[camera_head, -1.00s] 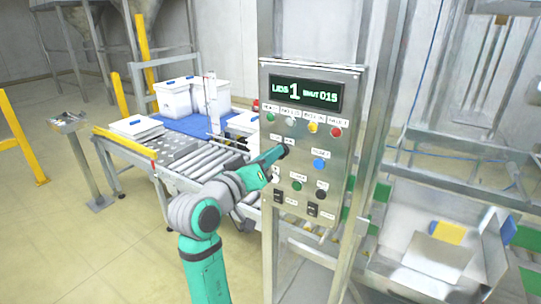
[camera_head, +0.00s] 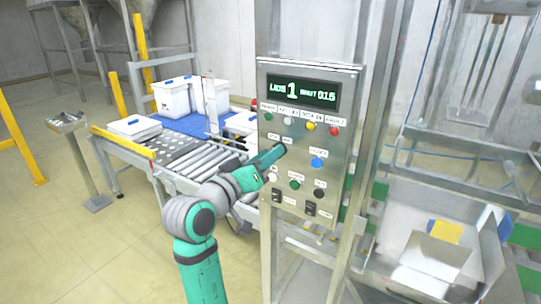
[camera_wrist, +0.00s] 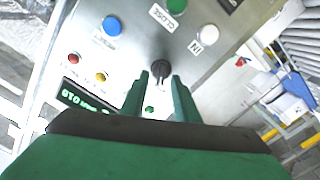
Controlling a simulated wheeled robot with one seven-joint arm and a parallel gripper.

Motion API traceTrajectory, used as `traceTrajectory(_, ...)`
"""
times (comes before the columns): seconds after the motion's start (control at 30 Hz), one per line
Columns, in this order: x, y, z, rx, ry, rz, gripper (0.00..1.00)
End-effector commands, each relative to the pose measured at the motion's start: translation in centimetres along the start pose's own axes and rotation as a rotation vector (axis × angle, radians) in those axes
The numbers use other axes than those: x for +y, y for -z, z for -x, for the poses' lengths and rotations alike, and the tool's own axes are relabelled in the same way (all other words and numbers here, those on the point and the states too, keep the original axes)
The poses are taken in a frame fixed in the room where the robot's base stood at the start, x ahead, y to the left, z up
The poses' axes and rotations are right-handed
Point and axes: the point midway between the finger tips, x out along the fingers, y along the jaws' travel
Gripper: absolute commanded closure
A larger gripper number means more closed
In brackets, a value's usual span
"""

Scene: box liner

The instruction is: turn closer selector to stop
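A steel control panel (camera_head: 340,130) stands in the middle of the head view. The black selector knob (camera_wrist: 160,68) shows near the centre of the wrist view, where the panel appears upside down. My gripper (camera_head: 278,150) reaches the panel from the left, at the knob, which it largely hides in the head view. In the wrist view my gripper (camera_wrist: 161,78) has its two fingers apart, with the knob between or just beyond the tips. Small gaps show beside the knob; I see no clear contact. The knob's pointer direction and its label are not readable.
A blue button (camera_head: 317,163), a green button (camera_head: 295,185) and a black button (camera_head: 319,193) sit close by. Two black switches are lower. The display (camera_head: 303,91) shows 1 and 016. A roller conveyor (camera_head: 205,160) with white boxes stands left behind my arm.

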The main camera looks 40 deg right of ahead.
Motion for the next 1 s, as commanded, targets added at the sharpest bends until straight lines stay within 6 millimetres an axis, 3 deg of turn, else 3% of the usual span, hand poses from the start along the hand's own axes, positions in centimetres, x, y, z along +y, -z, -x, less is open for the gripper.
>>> traceTrajectory(0.3, -0.1, 0.0, 5.8, 0.001, 0.003, -0.001, 0.72)
traceTrajectory(0.5, 0.0, -0.2, 8.6, -0.002, 0.001, 0.002, 0.72)
traceTrajectory(0.7, 0.1, -0.2, 9.7, -0.004, -0.001, 0.001, 0.72)
traceTrajectory(1.0, 0.2, -0.2, 9.7, -0.004, -0.001, 0.001, 0.72)
